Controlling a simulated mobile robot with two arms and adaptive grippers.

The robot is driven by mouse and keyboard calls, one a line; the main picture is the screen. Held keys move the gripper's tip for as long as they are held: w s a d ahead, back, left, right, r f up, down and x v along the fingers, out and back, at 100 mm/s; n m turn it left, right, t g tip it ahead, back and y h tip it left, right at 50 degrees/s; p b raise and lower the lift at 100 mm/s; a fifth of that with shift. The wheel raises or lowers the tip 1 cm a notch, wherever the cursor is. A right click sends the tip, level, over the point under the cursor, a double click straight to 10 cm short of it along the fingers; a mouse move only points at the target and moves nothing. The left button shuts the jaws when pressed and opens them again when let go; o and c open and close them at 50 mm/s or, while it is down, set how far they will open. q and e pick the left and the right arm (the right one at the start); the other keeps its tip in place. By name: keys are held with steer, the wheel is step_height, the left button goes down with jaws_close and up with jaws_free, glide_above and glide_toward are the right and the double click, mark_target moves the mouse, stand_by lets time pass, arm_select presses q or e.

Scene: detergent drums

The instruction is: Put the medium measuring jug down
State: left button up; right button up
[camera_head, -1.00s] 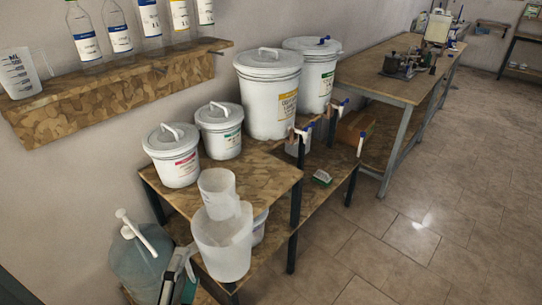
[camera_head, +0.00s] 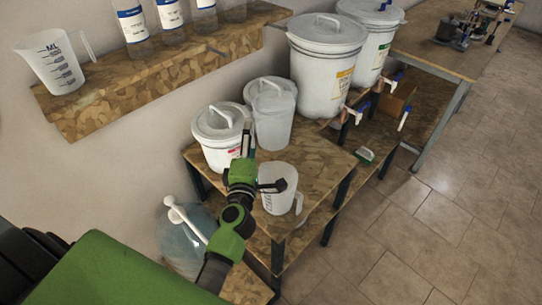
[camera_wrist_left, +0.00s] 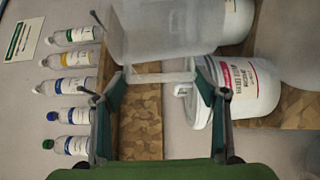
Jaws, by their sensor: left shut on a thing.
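The medium measuring jug (camera_head: 272,122) is a translucent white vessel. My left gripper (camera_head: 248,138) is shut on its handle, at the jug's left side. In the left wrist view the jug (camera_wrist_left: 165,32) fills the top middle, and its handle crosses between the fingertips (camera_wrist_left: 162,78). The jug looks upright over the back part of the wooden table (camera_head: 327,164), in front of a small lidded drum. I cannot tell whether its base touches the table. My right gripper is not in view.
Another jug (camera_head: 278,200) stands on the table, partly behind my wrist. A small drum (camera_head: 217,150) is close left of the held jug; a large drum (camera_head: 325,80) stands behind right. A shelf (camera_head: 150,85) carries a graduated jug (camera_head: 53,68) and bottles.

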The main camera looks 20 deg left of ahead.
arm_select(q)
steer(key=f+b, duration=0.6)
steer(key=f, duration=0.2)
steer(key=f+b, duration=0.6)
steer(key=f, duration=0.3)
steer(key=shift+w+a+f+b, duration=0.15)
steer(key=shift+a+f+b, duration=0.05)
steer(key=shift+f+b, duration=0.1)
steer(key=shift+f, duration=0.3)
steer(key=o, duration=1.1)
steer(key=shift+f, duration=0.15)
steer(key=o, duration=0.4)
steer(key=shift+o, duration=0.2)
